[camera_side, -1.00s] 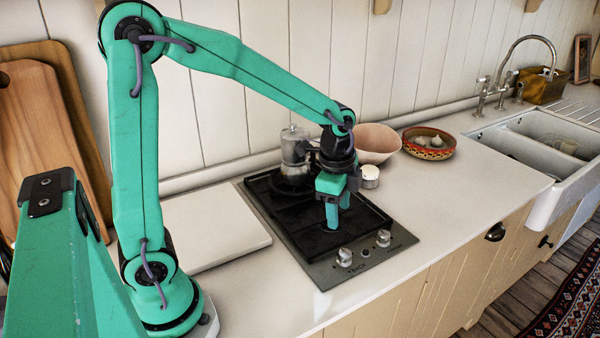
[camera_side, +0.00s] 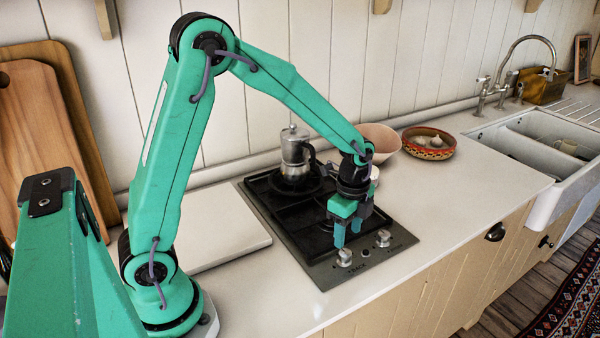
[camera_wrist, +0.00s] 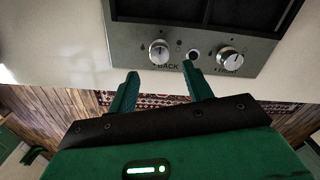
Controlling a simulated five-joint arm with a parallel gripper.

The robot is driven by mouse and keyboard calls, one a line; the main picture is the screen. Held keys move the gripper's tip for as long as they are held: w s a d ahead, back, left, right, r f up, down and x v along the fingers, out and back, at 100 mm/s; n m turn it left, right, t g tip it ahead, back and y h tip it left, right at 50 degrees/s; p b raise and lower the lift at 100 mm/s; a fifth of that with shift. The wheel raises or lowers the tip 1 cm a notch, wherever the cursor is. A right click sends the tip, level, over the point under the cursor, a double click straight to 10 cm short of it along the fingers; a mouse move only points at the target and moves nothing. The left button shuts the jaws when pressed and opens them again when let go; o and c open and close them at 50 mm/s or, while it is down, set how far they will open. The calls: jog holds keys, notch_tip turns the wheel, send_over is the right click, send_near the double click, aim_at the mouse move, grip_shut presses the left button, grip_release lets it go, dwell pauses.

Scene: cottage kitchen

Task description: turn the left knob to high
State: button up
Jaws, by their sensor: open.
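The left knob (camera_side: 345,257) is a round silver knob on the front panel of the black cooktop (camera_side: 320,268). In the wrist view the left knob (camera_wrist: 159,50) has the word BACK beside it; its setting is too small to read surely. My gripper (camera_side: 348,238) is open and empty, fingers pointing down, close above and slightly behind the left knob. In the wrist view my gripper (camera_wrist: 160,70) has its fingertips spread to either side of the left knob's line, with the knob just beyond them. I see no contact.
The right knob (camera_side: 383,238) stands close by on the panel, with a small button (camera_side: 365,253) between the knobs. A moka pot (camera_side: 295,155) stands on the back burner. A pink bowl (camera_side: 381,138) and a patterned bowl (camera_side: 428,154) are behind. The counter (camera_side: 455,205) to the right is clear.

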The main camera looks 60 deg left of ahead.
aim_at(345, 252)
jog(key=shift+f, duration=2.95)
jog(key=shift+c, duration=0.4)
jog(key=c, duration=0.9)
